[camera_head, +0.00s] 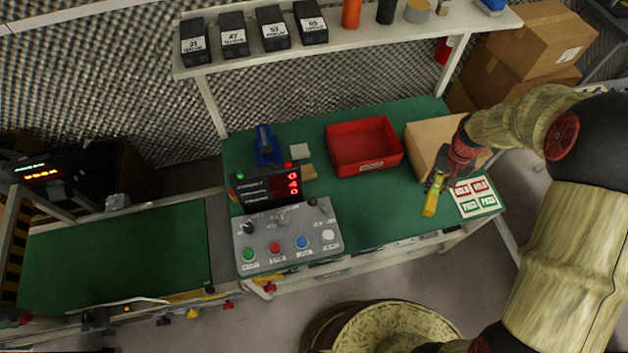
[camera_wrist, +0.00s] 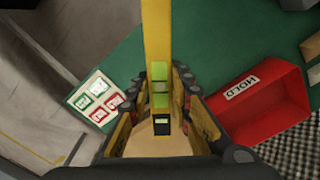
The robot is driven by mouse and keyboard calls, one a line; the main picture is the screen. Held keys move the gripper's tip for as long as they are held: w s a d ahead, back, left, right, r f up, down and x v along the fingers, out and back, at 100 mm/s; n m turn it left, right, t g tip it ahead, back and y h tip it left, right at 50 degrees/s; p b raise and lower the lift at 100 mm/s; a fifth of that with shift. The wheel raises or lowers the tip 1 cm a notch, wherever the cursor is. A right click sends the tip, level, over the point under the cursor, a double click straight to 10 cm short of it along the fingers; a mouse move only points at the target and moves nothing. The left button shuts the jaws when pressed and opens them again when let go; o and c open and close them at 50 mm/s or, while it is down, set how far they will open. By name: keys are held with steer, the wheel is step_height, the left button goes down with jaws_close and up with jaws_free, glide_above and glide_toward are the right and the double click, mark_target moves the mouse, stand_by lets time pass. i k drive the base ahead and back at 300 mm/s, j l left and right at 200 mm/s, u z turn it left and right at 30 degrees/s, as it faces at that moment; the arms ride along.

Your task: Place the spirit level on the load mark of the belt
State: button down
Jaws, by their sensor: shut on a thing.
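The yellow spirit level (camera_head: 431,203) is in my gripper (camera_head: 438,182) over the right part of the green workbench, just left of the label sheet. In the wrist view the spirit level (camera_wrist: 157,50) runs upright between the fingers of my gripper (camera_wrist: 160,108), with its green vials showing. The fingers are closed on it. The green belt (camera_head: 115,258) lies at the far left, well away from my gripper. I cannot make out a load mark on the belt's visible part.
A red bin (camera_head: 363,146) stands mid-bench, also seen in the wrist view (camera_wrist: 262,108). A control panel (camera_head: 288,237) and display (camera_head: 265,188) stand between my gripper and the belt. A cardboard box (camera_head: 425,137) is beside my gripper. A shelf (camera_head: 350,38) overhangs the back.

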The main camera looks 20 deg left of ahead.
mark_target(177, 260)
steer(key=k+j+u, duration=0.15)
steer(key=k+u, duration=0.25)
steer(key=k, duration=0.25)
steer(key=j+u, duration=0.3)
steer(key=u, duration=0.15)
steer(key=i+j+u, duration=0.15)
steer(key=j+u, duration=0.15)
steer(key=u, duration=0.15)
steer(key=i+j+u, duration=0.15)
steer(key=u, duration=0.3)
steer(key=j, duration=0.1)
